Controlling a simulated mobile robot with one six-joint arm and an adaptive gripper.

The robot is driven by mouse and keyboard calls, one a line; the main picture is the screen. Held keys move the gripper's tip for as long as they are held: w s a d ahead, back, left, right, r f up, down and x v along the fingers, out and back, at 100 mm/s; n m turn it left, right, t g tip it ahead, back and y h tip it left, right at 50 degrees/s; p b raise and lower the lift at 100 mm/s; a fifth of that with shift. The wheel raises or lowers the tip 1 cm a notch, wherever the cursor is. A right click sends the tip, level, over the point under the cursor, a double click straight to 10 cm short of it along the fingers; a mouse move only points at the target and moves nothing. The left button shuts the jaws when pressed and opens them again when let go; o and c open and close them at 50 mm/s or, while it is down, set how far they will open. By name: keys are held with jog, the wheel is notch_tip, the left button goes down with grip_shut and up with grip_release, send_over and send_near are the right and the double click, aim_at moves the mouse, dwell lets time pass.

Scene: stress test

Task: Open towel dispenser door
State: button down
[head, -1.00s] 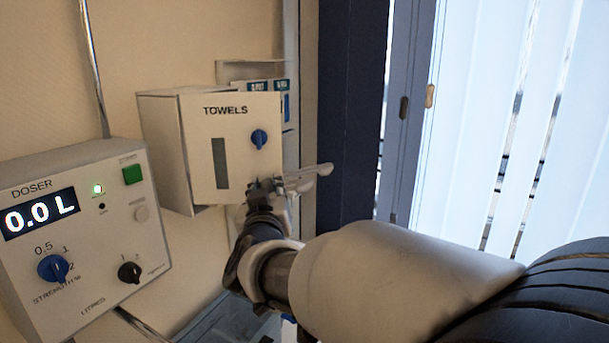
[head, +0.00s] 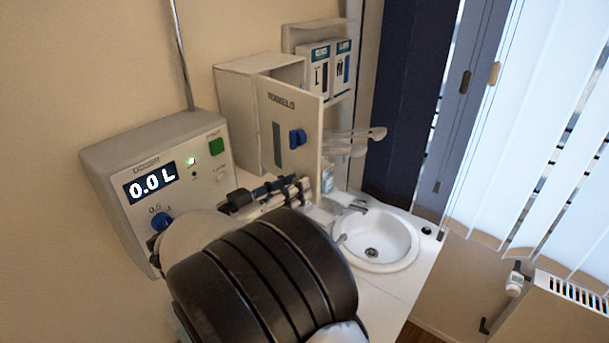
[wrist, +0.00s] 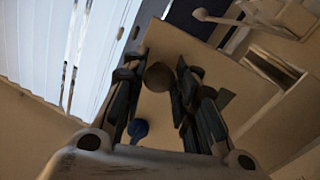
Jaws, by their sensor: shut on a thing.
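The towel dispenser (head: 238,105) is a pale box on the wall. Its door (head: 277,112), marked TOWELS and bearing a blue knob (head: 297,138) and a dark slot, stands swung out from the box at an angle. My gripper (head: 303,187) is at the lower part of the door, below the blue knob. In the wrist view my fingers (wrist: 160,80) lie on both sides of a round dark knob (wrist: 160,76) on the door and are shut on it. The blue knob also shows there (wrist: 138,130). The exact contact is in shadow, and my arm hides the area below.
A doser box (head: 150,172) with a 0.0 L display is on the wall at left. Pale levers (head: 358,133) stick out right of the door. A sink (head: 375,240) is below right. Small boxes (head: 332,68) stand behind the dispenser. Window blinds (head: 540,120) are at right.

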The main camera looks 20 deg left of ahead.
jog(key=shift+s+a+r+h, duration=0.2)
jog(key=shift+a+h, duration=0.1)
jog(key=shift+h, duration=0.1)
jog(key=c, duration=1.7)
grip_release()
jog(key=o, duration=0.5)
jog(key=shift+f, duration=0.1)
jog(key=shift+c, duration=0.2)
jog(key=v, duration=1.2)
